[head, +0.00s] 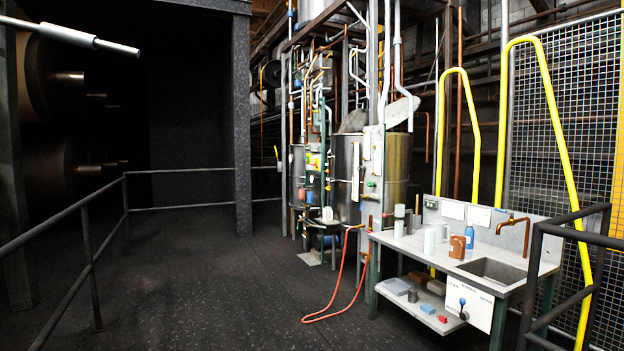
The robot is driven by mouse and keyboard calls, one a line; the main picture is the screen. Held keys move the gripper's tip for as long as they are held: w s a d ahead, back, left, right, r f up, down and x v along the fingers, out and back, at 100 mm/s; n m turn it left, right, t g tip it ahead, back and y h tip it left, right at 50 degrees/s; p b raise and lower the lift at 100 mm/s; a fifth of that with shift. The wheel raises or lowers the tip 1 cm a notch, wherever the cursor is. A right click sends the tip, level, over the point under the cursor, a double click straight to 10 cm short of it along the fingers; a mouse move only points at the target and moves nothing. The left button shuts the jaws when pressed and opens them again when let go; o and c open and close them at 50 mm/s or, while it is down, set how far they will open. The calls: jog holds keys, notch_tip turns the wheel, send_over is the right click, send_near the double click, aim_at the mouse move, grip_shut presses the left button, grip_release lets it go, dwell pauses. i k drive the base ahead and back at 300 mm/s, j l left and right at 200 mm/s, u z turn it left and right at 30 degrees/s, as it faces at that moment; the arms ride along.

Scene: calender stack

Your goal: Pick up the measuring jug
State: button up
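A pale, upright jug-like vessel (430,241) stands on the top of the grey sink bench (388,239) at the right. It may be the measuring jug, but it is too small to be sure. A light vessel stands close behind it, and a grey and white container (399,222) stands further left on the bench. A brown jug-shaped container (457,247) and a blue bottle (469,236) stand to its right. My gripper is not in view, and nothing is seen touching these things.
The bench has a sink (492,270), a copper tap (514,222) and a lower shelf with several items. A red hose (338,309) lies on the floor left of the bench. Dark railings (75,207) stand at left and near right. The dark floor (215,270) between is clear.

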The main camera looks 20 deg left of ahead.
aim_at(328, 213)
jog(key=i+j+u, duration=0.5)
jog(key=i+u, duration=0.15)
jog(key=i, duration=0.25)
jog(key=i+j+u, duration=0.1)
jog(key=i+u, duration=0.35)
jog(key=i, duration=1.5)
jog(key=i+j, duration=0.1)
jog(key=i, duration=3.95)
jog(key=i+z, duration=0.4)
jog(key=i+j+z, duration=0.4)
jog(key=i, duration=0.15)
jog(key=i+j+z, duration=0.8)
jog(key=i, duration=0.1)
